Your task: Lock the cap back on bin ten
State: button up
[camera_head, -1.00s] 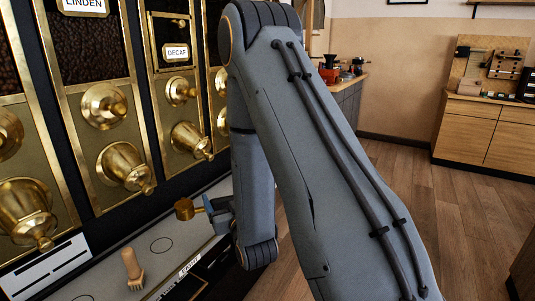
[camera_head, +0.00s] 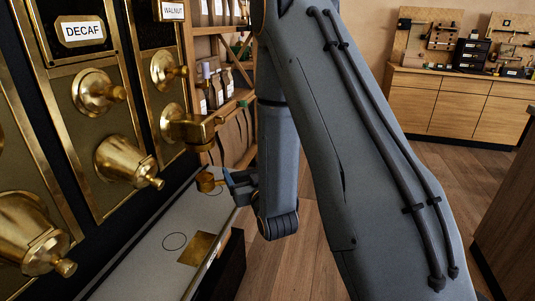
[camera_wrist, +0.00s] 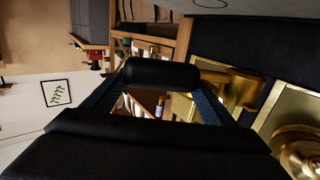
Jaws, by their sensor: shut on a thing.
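My gripper (camera_head: 234,184) is shut on a small brass cap (camera_head: 206,181), in the lower middle of the head view. The cap is held above the grey counter, apart from the bins. A brass spout (camera_head: 188,127) on the WALNUT column stands above and slightly left of the cap, with a blocky collar at its end and no tapered cap visible on it. No number ten is readable, so I cannot tell which bin bears it. In the wrist view the blue fingers flank a black cylindrical shape (camera_wrist: 160,74); I cannot tell whether it is part of the cap.
The DECAF bin (camera_head: 83,31) has a capped spout (camera_head: 126,163) jutting out at the left. The counter (camera_head: 130,265) below has a drawn circle and a brass plate (camera_head: 202,249). Shelves with bottles (camera_head: 215,90) stand behind.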

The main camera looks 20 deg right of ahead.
jog(key=shift+w+d+r+n+y+b, duration=0.1)
jog(key=shift+w+d+n+y+b, duration=0.35)
jog(key=shift+w, duration=0.35)
jog(key=shift+w+d+n+y+b, duration=0.2)
jog(key=shift+w+d+y, duration=0.35)
jog(key=shift+w, duration=0.2)
jog(key=shift+w+d+r+n+y+b, duration=0.1)
jog(key=shift+w+d+n+y+b, duration=0.35)
jog(key=shift+w, duration=0.35)
jog(key=w+a+r, duration=0.2)
jog(key=w, duration=1)
jog(key=shift+r, duration=0.2)
jog(key=shift+r+p, duration=0.4)
jog(key=shift+r, duration=0.6)
dwell(0.3)
jog(key=shift+s, duration=0.15)
